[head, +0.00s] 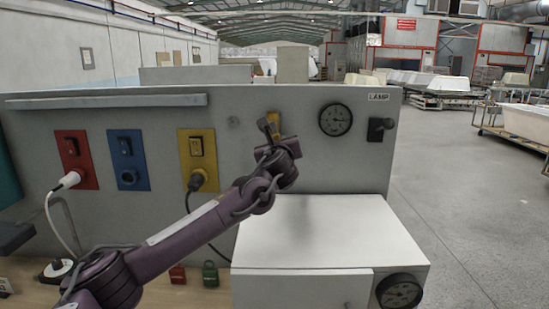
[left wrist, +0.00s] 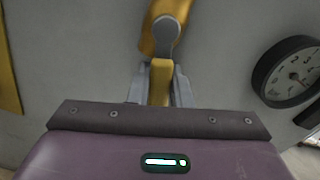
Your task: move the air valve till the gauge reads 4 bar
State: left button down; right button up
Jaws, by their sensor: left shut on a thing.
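The yellow air valve (head: 273,120) is on the upright grey panel, left of a round black-rimmed gauge (head: 335,119). My left gripper (head: 270,138) is at the valve, its arm reaching up from the lower left. In the left wrist view the fingers (left wrist: 160,88) are shut on the yellow handle of the valve (left wrist: 166,28), below its grey pivot. The gauge (left wrist: 289,74) also shows there at the right, with a white face and a thin needle. Its exact reading is too small to tell. My right gripper is not in view.
A switch (head: 377,129) sits right of the gauge. Red (head: 78,178), blue (head: 127,178) and yellow (head: 186,150) socket plates are at the left, two with plugs and cables.

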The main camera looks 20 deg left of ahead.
pick_arm(q)
jog(key=shift+w+d+n+b, duration=0.1)
jog(key=shift+d+n+b, duration=0.3)
jog(key=shift+n+b, duration=0.3)
jog(key=shift+r+n, duration=0.2)
jog(key=shift+n, duration=0.1)
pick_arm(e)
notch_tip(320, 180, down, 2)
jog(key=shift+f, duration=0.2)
pick_arm(q)
jog(key=c, duration=1.3)
grip_release()
